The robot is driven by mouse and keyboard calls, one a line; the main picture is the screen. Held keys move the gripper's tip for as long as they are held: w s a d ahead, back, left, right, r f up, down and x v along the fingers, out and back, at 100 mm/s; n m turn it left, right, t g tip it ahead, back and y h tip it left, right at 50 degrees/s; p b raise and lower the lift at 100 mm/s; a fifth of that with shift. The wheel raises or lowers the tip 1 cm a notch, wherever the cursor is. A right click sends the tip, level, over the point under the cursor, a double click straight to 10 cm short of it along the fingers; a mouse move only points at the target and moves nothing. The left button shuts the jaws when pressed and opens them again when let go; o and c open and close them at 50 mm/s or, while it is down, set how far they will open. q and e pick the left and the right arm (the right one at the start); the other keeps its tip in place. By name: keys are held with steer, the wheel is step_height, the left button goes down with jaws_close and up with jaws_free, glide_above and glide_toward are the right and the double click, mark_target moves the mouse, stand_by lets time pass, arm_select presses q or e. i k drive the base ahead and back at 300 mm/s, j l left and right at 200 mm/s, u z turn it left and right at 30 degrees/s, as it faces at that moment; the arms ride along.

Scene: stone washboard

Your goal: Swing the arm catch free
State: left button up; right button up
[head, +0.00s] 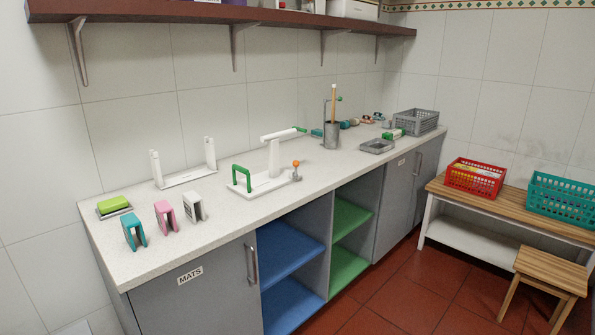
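A white fixture stands on the counter, with a flat base plate (258,188) and an upright post (274,160). A white arm (280,134) lies across the top of the post, with a green tip (301,129) at its right end. A green arch-shaped handle (241,178) stands on the left of the base. A small grey piece with an orange knob (296,163) stands at the base's right end. Which part is the arm catch, and how it holds, is too small to tell. Neither of my grippers is in view.
On the speckled counter (150,250) are a white two-post rack (187,179), several clips such as a teal one (134,232), and a green sponge (114,203). A grey cup (331,135) and grey basket (415,121) stand further right. A shelf (220,13) hangs above.

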mark_target(296, 162)
steer(key=i+l+u, duration=0.4)
steer(key=i+l, duration=0.2)
steer(key=i, duration=0.45)
steer(key=i+l+u, duration=0.45)
steer(key=i+l, duration=0.45)
